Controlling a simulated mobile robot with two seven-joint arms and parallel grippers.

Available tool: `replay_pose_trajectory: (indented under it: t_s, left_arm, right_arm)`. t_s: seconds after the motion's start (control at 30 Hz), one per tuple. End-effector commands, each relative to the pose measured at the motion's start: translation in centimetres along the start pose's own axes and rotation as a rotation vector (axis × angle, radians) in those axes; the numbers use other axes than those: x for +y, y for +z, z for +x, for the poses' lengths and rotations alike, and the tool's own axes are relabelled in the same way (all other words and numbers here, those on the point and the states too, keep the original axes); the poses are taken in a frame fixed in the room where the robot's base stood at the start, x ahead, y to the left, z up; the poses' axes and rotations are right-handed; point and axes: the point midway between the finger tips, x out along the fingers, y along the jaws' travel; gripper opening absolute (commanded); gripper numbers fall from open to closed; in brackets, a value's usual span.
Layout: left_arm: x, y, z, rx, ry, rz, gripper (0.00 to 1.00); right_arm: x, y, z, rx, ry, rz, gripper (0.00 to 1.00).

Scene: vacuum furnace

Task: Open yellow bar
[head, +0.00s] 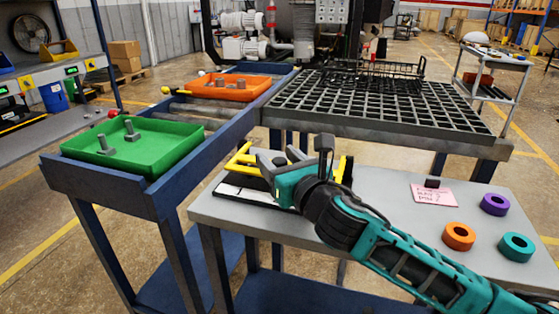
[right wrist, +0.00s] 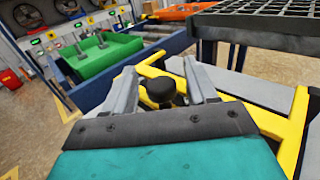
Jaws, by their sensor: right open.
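The yellow bar (head: 238,160) is part of a yellow frame on a black device (head: 245,183) at the left end of the grey table. In the right wrist view the yellow bar (right wrist: 275,123) runs behind and beside my fingers. My right gripper (head: 281,156) is over the device, fingers apart. In the right wrist view my open right gripper (right wrist: 163,80) has a round black knob (right wrist: 161,90) between its fingers. I cannot tell whether the fingers touch it. My arm hides part of the device. My left gripper is not in view.
A blue roller stand at left carries a green tray (head: 105,157) with grey bolts and an orange tray (head: 232,93). A black grid rack (head: 375,105) stands behind the table. Orange (head: 458,236), teal (head: 516,247) and purple (head: 495,204) rings and a pink note (head: 434,195) lie at right.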

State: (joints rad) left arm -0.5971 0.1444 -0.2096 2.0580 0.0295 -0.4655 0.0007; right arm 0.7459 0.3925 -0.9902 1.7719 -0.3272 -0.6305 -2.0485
Motion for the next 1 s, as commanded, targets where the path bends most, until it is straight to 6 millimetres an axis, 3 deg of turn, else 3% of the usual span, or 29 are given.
replay_pose_trajectory:
  t_s: [0.17, 0.77, 1.0]
  left_arm:
    - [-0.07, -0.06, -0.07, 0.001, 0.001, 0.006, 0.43]
    - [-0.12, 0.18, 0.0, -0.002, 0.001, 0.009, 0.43]
    - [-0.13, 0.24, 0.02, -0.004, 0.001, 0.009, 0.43]
  right_arm:
    - [-0.01, 0.03, 0.0, 0.0, 0.0, 0.0, 0.57]
    - [-0.01, -0.01, -0.04, 0.0, 0.0, 0.0, 0.01]
    - [0.0, -0.02, -0.04, 0.0, 0.0, 0.0, 0.0]
